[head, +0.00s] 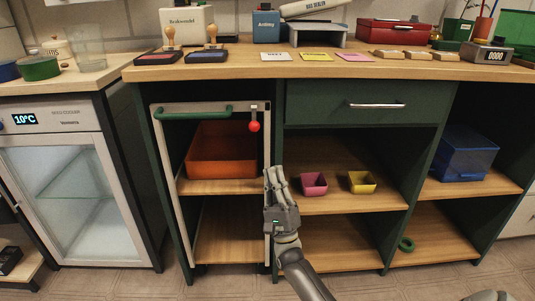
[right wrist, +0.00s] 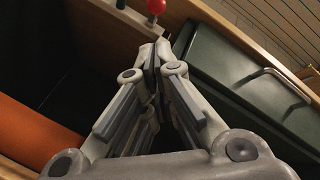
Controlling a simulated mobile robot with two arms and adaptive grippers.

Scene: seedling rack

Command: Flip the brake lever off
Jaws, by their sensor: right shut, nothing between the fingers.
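The brake lever (head: 254,126) has a red ball knob that hangs below a small pale mount (head: 254,106) at the top right corner of a white rack frame (head: 175,107). In the right wrist view the red knob (right wrist: 156,6) shows at the top edge, beyond the fingertips. My right gripper (head: 275,172) is shut and empty, below and slightly right of the knob in the head view. It is apart from the knob. In the right wrist view its fingertips (right wrist: 154,50) meet in the middle. My left gripper is not in view.
A green handle (head: 193,113) runs along the frame's top. An orange bin (head: 222,166) sits on the shelf behind the frame. Pink (head: 313,183) and yellow (head: 362,182) pots stand to the right of my gripper. A closed green drawer (head: 330,104) is above them.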

